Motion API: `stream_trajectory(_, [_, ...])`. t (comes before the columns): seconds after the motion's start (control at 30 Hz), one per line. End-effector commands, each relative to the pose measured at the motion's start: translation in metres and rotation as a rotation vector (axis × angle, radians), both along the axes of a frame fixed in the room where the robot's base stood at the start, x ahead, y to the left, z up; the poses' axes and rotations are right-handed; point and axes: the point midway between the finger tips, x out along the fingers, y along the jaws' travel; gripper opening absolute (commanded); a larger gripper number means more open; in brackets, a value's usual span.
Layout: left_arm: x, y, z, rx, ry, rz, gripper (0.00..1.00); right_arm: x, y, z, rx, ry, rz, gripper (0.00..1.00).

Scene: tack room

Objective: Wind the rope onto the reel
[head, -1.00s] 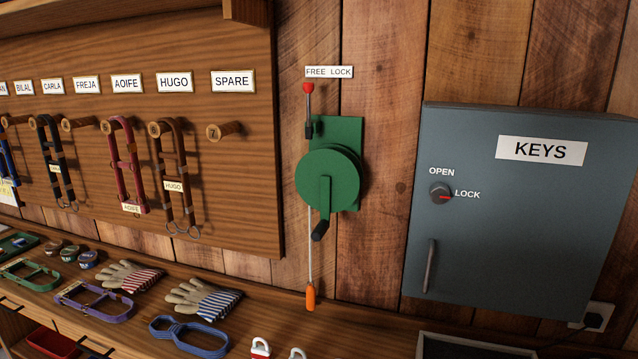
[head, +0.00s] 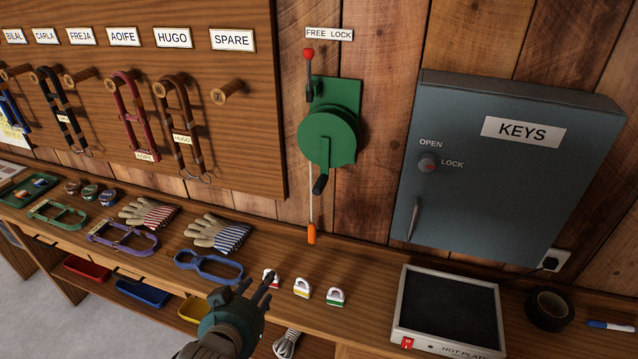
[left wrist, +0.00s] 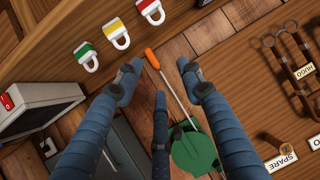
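The green reel (head: 328,138) is mounted on the plank wall; its black crank grip (head: 320,184) points down. A red-knobbed lever (head: 309,54) stands up at its upper left, near the "FREE" side of the FREE LOCK label (head: 330,33). A thin pale rope (head: 311,208) hangs straight from the reel to an orange end piece (head: 312,233) just above the bench. My left gripper (head: 262,285) is low over the bench front, below and left of the rope. In the left wrist view its fingers (left wrist: 158,76) are spread and empty. My right gripper is in neither view.
Several padlocks (head: 302,288) stand on the bench near my left gripper. A hot plate (head: 402,300) and the grey key cabinet (head: 500,180) are at the right. Gloves and a blue strap (head: 208,267) lie left. Bench around the orange end piece is clear.

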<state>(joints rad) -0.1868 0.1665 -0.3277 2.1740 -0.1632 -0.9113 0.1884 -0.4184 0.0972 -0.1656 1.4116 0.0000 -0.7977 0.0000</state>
Motion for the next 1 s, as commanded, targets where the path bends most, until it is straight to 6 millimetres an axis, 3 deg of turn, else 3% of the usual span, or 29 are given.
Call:
stream_trajectory(0.03, [0.019,-0.011,0.017,-0.008,-0.072,-0.021,0.39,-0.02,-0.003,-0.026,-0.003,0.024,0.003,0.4])
stream_trajectory(0.1, [0.041,-0.027,0.041,-0.02,-0.168,-0.054,0.39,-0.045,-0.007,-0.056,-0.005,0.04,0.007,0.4])
stream_trajectory(0.2, [0.065,-0.048,0.073,-0.037,-0.295,-0.102,0.39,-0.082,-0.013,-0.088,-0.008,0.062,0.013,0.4])
stream_trajectory(0.33, [0.083,-0.072,0.107,-0.054,-0.42,-0.162,0.39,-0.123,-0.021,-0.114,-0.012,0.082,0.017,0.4])
stream_trajectory(0.53, [0.093,-0.09,0.131,-0.068,-0.507,-0.211,0.39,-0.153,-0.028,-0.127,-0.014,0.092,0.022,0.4])
stream_trajectory(0.77, [0.115,-0.1,0.135,-0.07,-0.514,-0.215,0.39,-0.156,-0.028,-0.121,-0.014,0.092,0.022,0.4])
stream_trajectory(1.0, [0.159,-0.115,0.135,-0.069,-0.513,-0.214,0.39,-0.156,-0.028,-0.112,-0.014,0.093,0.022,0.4])
